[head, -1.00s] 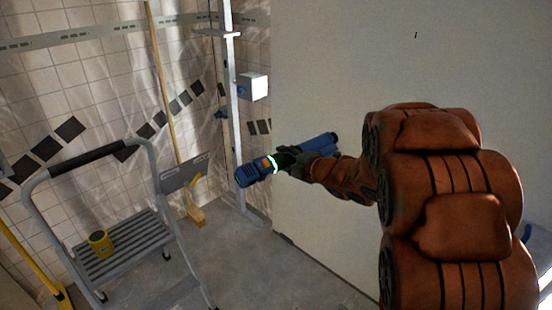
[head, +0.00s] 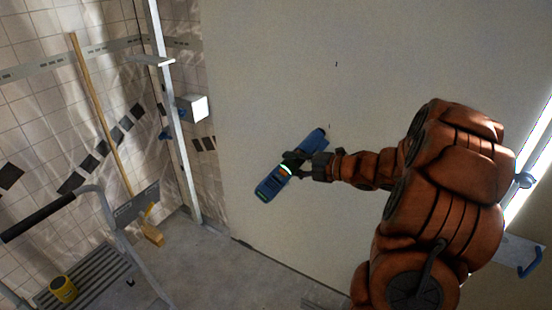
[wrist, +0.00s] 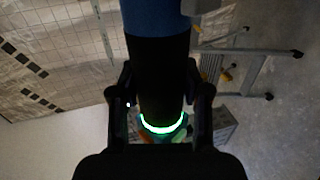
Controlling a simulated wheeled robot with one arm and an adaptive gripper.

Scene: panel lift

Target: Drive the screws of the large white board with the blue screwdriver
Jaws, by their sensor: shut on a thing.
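The large white board (head: 290,60) stands upright and fills the middle of the head view. Small dark marks show on its face; I cannot tell if they are screws. The blue screwdriver (head: 268,187) is in my gripper (head: 296,165), in front of the board. It is tilted, its thick end with an orange patch to the lower left and its other end to the upper right. In the wrist view the dark and blue body of the screwdriver (wrist: 160,70) lies between the fingers of my gripper (wrist: 160,100), above a glowing green ring. I cannot tell whether the screwdriver touches the board.
A metal post (head: 172,110) with a white box (head: 194,108) stands at the board's left edge. A step ladder (head: 95,285) carrying a yellow tape roll (head: 63,289) is at lower left. A broom (head: 100,120) leans on the tiled wall. Grey floor (head: 215,262) lies open between.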

